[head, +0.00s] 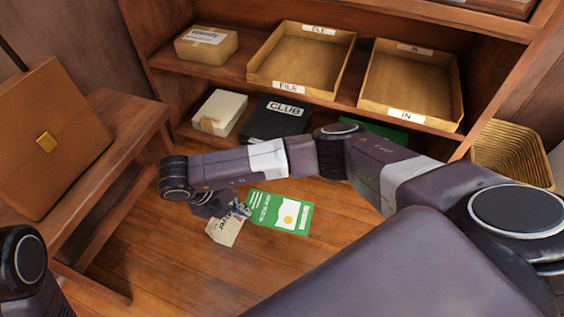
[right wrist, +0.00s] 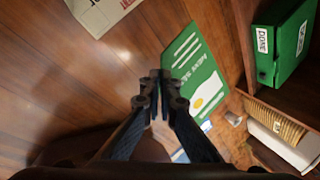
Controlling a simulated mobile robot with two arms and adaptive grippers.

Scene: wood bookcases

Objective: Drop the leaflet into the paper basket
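The green leaflet (head: 290,214) with white lettering and a yellow dot shows left of centre in the head view, and also in the right wrist view (right wrist: 201,82). My right gripper (head: 243,209) is at the leaflet's lettered end; its fingertips (right wrist: 160,74) are together at the leaflet's edge and appear shut on it. A woven tan basket (head: 513,150) stands at the far right in the head view, beside the bookcase, well apart from the leaflet.
A printed beige item (head: 225,231) lies left of the leaflet. The bookcase holds a FILE tray (head: 292,88), an IN tray (head: 408,110), a black CLUB box (head: 262,126) and a green box (right wrist: 284,40). A brown bag (head: 42,150) sits on a bench. The floor is otherwise largely clear.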

